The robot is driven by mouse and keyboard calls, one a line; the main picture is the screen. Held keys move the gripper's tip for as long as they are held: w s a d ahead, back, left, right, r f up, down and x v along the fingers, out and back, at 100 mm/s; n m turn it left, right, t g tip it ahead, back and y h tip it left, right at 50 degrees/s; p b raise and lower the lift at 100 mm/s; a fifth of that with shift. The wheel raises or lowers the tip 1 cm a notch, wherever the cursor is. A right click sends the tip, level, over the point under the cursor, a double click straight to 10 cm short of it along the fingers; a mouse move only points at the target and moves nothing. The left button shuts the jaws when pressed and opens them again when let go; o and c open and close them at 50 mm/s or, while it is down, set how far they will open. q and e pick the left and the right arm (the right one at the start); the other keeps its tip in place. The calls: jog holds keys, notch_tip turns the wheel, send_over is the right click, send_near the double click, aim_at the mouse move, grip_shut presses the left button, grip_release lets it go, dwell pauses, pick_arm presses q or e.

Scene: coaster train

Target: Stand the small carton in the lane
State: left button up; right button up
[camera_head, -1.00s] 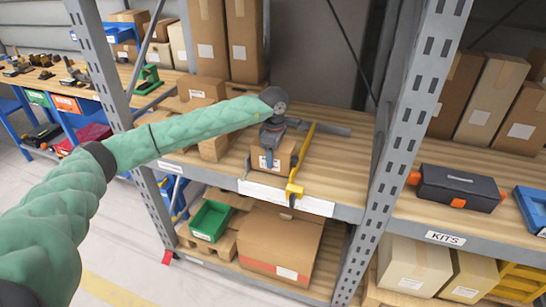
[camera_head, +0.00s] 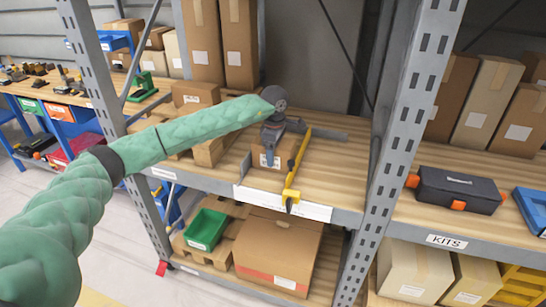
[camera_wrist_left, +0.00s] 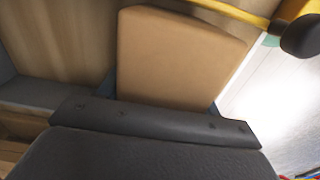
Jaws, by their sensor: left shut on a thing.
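In the left wrist view the carton (camera_wrist_left: 175,60) fills the upper middle, beyond the dark gripper body (camera_wrist_left: 155,122); the fingertips are mostly hidden. It looks about upright. I cannot tell whether its base touches the shelf. My right gripper is not in view.
A white label strip (camera_head: 287,205) runs along the shelf's front edge. A steel upright (camera_head: 403,120) stands to the right, and larger cartons (camera_head: 240,45) stand behind. A stacked carton (camera_head: 195,93) is left of my gripper. Bare shelf (camera_head: 335,160) lies right of the yellow bar.

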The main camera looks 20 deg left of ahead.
pick_arm(q)
jog(key=shift+w, duration=0.15)
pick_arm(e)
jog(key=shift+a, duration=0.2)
pick_arm(q)
jog(key=o, duration=1.2)
jog(key=shift+o, duration=1.2)
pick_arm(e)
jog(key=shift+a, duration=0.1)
